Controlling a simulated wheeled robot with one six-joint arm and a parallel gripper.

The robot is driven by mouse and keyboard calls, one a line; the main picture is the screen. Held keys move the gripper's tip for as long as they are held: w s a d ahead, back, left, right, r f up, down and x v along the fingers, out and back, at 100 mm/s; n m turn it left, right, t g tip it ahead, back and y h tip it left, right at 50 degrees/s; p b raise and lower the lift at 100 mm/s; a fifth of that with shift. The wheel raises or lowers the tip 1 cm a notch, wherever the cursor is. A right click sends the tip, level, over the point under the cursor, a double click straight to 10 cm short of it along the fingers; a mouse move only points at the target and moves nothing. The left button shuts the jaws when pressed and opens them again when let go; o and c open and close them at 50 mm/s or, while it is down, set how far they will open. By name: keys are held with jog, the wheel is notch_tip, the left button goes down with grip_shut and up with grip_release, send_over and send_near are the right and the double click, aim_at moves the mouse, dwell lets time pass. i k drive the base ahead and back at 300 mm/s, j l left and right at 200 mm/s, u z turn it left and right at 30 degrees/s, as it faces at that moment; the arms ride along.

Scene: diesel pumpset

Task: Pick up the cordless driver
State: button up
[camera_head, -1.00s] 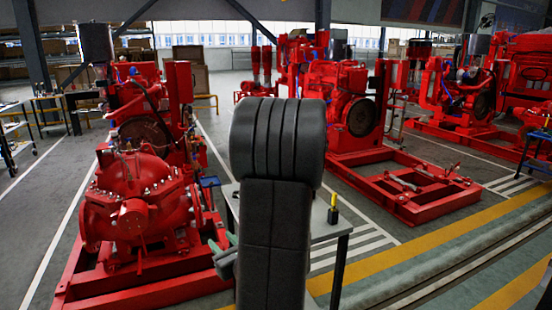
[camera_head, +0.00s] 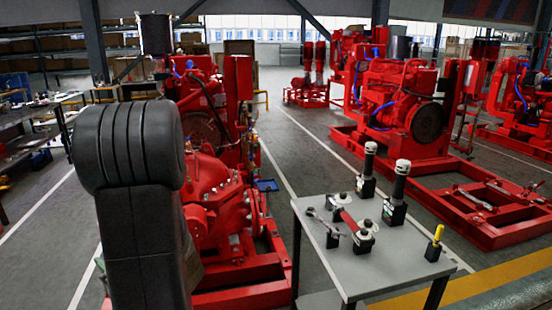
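A small grey table (camera_head: 372,270) stands right of centre with several tools on it. Two upright tools with black bases and pale, round tops stand at its back, one farther (camera_head: 367,172) and one nearer (camera_head: 397,195). A red-handled tool (camera_head: 352,222) with dark block-like parts is near the middle. I cannot tell for sure which of these is the cordless driver. A wrench-like tool (camera_head: 324,226) lies at the left, and a yellow-handled tool in a black block (camera_head: 435,243) stands at the right corner. My dark arm fills the left foreground; my gripper is not in view.
A red pumpset (camera_head: 215,205) stands behind my arm, left of the table. Another red engine on a frame (camera_head: 400,110) is behind the table. A workbench (camera_head: 30,115) with items is at far left. Grey floor is open between the pumpsets.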

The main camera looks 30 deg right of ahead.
aim_at(370, 150)
jog(key=i+j, duration=0.1)
jog(key=i, duration=0.25)
jog(key=i+j+z, duration=0.15)
jog(key=i, duration=0.25)
jog(key=i+l+z, duration=0.1)
jog(key=z, duration=0.35)
jog(key=i+z, duration=0.5)
jog(key=z, duration=0.35)
jog(key=i+j+z, duration=0.2)
jog(key=z, duration=0.2)
jog(key=i+z, duration=0.3)
jog(key=z, duration=0.15)
jog(key=i+z, duration=0.25)
jog(key=z, duration=0.2)
jog(key=i+j+z, duration=0.25)
jog(key=z, duration=0.15)
